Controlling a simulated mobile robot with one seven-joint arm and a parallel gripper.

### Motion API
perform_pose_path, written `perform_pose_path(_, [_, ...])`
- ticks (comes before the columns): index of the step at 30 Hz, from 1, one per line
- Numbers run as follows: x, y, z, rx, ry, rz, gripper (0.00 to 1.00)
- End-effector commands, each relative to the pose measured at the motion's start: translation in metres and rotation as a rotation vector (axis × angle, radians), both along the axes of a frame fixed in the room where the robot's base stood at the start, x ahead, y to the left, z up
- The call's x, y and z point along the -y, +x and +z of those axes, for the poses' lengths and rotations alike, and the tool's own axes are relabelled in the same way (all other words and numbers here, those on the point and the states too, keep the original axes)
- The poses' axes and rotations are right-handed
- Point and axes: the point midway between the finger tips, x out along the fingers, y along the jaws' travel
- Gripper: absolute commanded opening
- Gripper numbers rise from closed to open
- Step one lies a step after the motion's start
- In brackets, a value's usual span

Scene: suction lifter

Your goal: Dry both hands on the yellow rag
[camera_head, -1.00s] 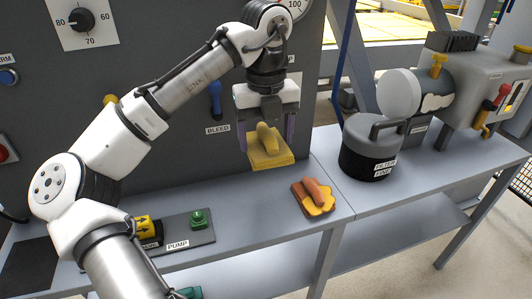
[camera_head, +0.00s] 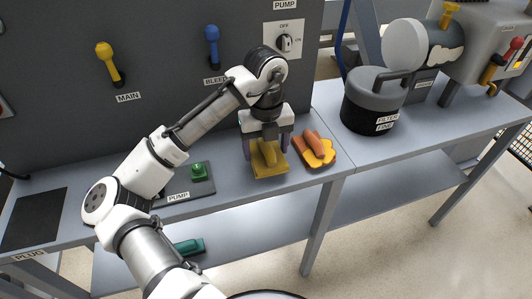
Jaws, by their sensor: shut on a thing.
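The held piece and this pad are close side by side; any small gap is hard to see. No human hands are plain in view.
The grey bench top (camera_head: 225,190) has a pump pedal (camera_head: 199,172) on a dark plate to the left. A grey filter canister (camera_head: 373,105) stands at the right. The wall panel behind has yellow (camera_head: 105,52) and blue (camera_head: 212,35) levers. The bench front edge is close.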

Motion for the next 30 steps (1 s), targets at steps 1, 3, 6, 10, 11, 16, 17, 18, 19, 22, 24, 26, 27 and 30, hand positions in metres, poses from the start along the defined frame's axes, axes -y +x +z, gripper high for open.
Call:
perform_pose_path(1, [0.000,0.000,-0.007,-0.002,-0.001,0.001,0.61])
perform_pose_path(3, [0.000,0.000,-0.016,-0.002,-0.001,0.001,0.61])
perform_pose_path(6, [0.000,0.000,-0.023,-0.001,-0.001,0.000,0.61])
perform_pose_path(10, [0.000,0.000,-0.024,0.000,0.000,0.000,0.61])
perform_pose_path(11, [0.000,0.000,-0.024,0.000,0.000,0.000,0.61])
perform_pose_path(16, [0.000,0.000,-0.027,0.000,0.000,0.000,0.61])
perform_pose_path(17, [0.000,0.000,-0.028,0.000,0.000,0.000,0.61])
perform_pose_path(18, [0.000,0.000,-0.029,0.000,0.000,0.000,0.61])
perform_pose_path(19, [0.000,0.000,-0.028,0.001,0.000,0.001,0.76])
perform_pose_path(22, [0.000,0.000,-0.027,0.000,0.000,0.000,0.89])
perform_pose_path(24, [0.000,0.000,-0.027,0.000,0.000,0.000,0.94])
perform_pose_path(26, [0.000,0.000,-0.027,0.000,0.000,0.000,0.94])
perform_pose_path(27, [0.000,0.000,-0.027,0.000,0.000,0.000,0.94])
perform_pose_path(30, [0.000,0.000,-0.027,0.000,0.000,0.000,0.94])
